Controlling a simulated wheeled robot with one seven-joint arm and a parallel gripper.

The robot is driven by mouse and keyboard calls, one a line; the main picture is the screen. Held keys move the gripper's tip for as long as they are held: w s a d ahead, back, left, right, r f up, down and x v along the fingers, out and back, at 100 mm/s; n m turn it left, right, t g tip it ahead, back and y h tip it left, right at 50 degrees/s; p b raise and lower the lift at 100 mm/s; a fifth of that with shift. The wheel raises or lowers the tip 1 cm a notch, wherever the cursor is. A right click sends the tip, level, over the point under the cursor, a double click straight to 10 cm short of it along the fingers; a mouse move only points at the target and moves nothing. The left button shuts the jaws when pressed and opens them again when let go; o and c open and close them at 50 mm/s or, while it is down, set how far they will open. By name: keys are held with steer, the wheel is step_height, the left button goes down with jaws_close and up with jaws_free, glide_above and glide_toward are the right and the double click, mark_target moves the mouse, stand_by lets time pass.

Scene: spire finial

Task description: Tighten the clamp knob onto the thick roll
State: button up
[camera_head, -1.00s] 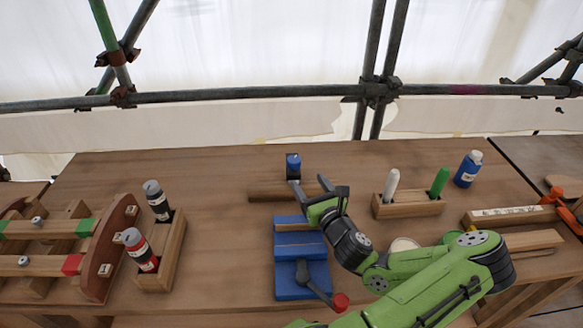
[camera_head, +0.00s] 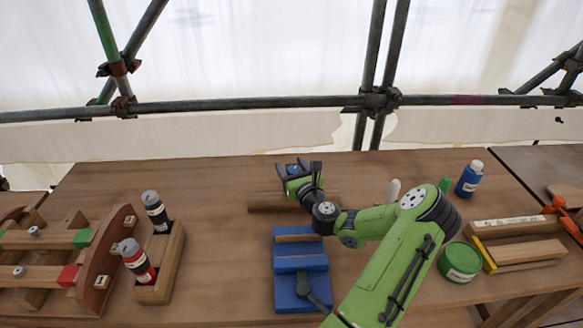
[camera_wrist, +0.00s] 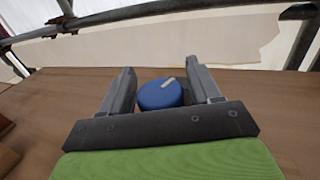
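The clamp knob (camera_wrist: 161,93) is blue with a pale mark on its top. In the wrist view it sits between the two fingers of my gripper (camera_wrist: 163,85), with a visible gap on its right side and a small one on its left. My gripper (camera_head: 296,168) is open around or just over the knob, which shows as a bit of blue (camera_head: 293,170) in the head view. A thick brown roll (camera_head: 268,201) lies on the bench just in front of the knob, partly hidden by my arm. The clamp's body is hidden.
A blue vise (camera_head: 287,262) stands in front of the roll. A wooden rack (camera_head: 172,262) with two bottles is on the left. A green tin (camera_head: 460,261), a blue bottle (camera_head: 470,179) and markers are on the right. A scaffold rail (camera_head: 230,104) runs behind the bench.

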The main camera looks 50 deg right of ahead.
steer(key=c, duration=0.8)
steer(key=shift+m+g+h, duration=0.3)
steer(key=shift+m+h, duration=0.1)
steer(key=m+g+h+b, duration=0.1)
steer(key=m+g+h, duration=0.1)
steer(key=h, duration=0.1)
steer(key=shift+d+f, duration=0.1)
steer(key=shift+f, duration=0.05)
steer(key=shift+s+d+m+g+h+b, duration=0.1)
steer(key=shift+s+m+g+h+b, duration=0.1)
steer(key=shift+m+g+h+b, duration=0.6)
steer(key=shift+s+d+m+g+h+b, duration=0.15)
steer(key=shift+m+g+h+b, duration=0.15)
steer(key=shift+m+g+h, duration=0.85)
steer(key=shift+g+y, duration=0.25)
steer(key=shift+y, duration=0.1)
steer(key=o, duration=1)
